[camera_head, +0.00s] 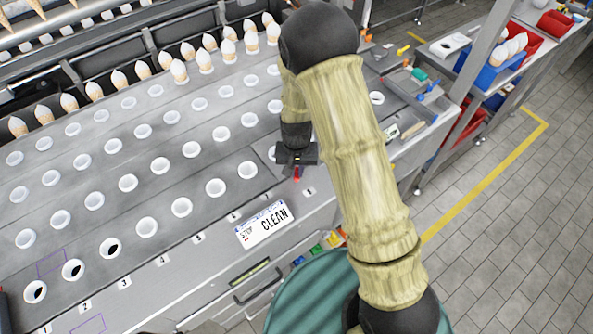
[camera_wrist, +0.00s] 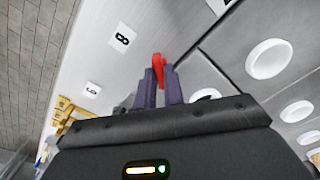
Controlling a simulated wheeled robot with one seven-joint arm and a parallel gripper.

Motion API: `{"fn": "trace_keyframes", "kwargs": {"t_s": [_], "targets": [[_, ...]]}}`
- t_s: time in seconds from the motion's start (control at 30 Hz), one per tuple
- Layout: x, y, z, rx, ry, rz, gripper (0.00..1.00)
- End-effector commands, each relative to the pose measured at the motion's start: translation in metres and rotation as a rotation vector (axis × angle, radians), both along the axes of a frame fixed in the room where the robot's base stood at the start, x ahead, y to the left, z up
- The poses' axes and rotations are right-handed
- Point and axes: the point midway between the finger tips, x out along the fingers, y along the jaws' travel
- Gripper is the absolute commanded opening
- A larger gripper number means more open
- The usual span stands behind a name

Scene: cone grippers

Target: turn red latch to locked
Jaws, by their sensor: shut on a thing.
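The red latch (camera_wrist: 158,68) shows in the wrist view between the tips of my gripper (camera_wrist: 159,82). The two dark fingers are shut on it. In the head view a small red part of the latch (camera_head: 297,173) shows just below my gripper (camera_head: 296,164), on the metal counter. My arm comes down over it from the right. Most of the latch is hidden by the fingers, and I cannot tell whether it stands at locked.
A "CLEAN" sign (camera_head: 265,224) lies on the counter's front strip, left of my gripper. Rows of white-rimmed holes (camera_head: 182,207) fill the counter. Cones (camera_head: 179,70) stand in the back rows. A side table (camera_head: 497,60) with bins stands at the right.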

Motion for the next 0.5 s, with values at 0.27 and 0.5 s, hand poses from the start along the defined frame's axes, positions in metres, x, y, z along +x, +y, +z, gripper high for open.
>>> {"fn": "trace_keyframes", "kwargs": {"t_s": [0.27, 0.5], "targets": [[0.0015, 0.0006, -0.0002, 0.002, -0.005, 0.258, 0.0], [0.0013, 0.0007, 0.0003, 0.001, -0.004, 0.44, 0.0]]}}
